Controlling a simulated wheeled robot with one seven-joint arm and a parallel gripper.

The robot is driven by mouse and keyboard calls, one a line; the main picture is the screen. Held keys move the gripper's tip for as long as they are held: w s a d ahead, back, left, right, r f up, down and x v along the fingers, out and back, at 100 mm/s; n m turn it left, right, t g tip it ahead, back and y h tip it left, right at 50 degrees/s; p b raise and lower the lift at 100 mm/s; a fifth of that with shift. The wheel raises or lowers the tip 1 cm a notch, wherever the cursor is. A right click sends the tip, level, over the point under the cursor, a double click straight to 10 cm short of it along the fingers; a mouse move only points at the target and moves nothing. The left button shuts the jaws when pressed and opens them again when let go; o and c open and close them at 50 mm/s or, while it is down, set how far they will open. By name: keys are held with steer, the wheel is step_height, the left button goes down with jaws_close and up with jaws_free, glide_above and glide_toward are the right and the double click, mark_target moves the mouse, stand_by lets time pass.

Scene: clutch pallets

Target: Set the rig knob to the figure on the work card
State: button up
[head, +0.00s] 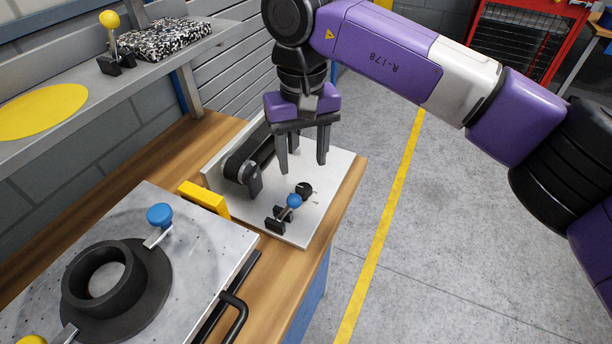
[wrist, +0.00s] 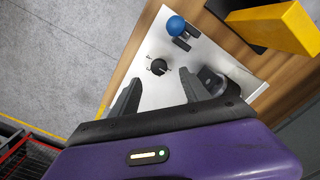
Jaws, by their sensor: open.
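The rig is a pale plate (head: 318,218) on the wooden bench. Its black round knob (head: 304,189) sits near the right side, with small marks beside it too small to read. The knob also shows in the wrist view (wrist: 159,67), beyond and between my fingertips. My gripper (head: 303,167) is open and empty, pointing down above the plate, apart from the knob. In the wrist view my gripper (wrist: 158,80) shows both fingers spread. I cannot make out a work card in either view.
A blue-knobbed lever (head: 292,202) stands close beside the knob. A black belt arm (head: 247,165) and a yellow block (head: 204,199) are at the left. A metal plate with a black ring (head: 105,280) lies nearer. A shelf (head: 150,70) overhangs the back; floor to the right is clear.

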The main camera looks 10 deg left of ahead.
mark_target(304, 188)
steer(key=shift+w+f, duration=0.25)
steer(key=shift+f, duration=0.1)
steer(key=shift+d+f, duration=0.1)
steer(key=shift+f, duration=0.2)
step_height(304, 188, down, 7)
steer(key=shift+r+p, duration=0.15)
steer(key=shift+p, duration=0.3)
steer(key=shift+c, duration=0.2)
jaws_close()
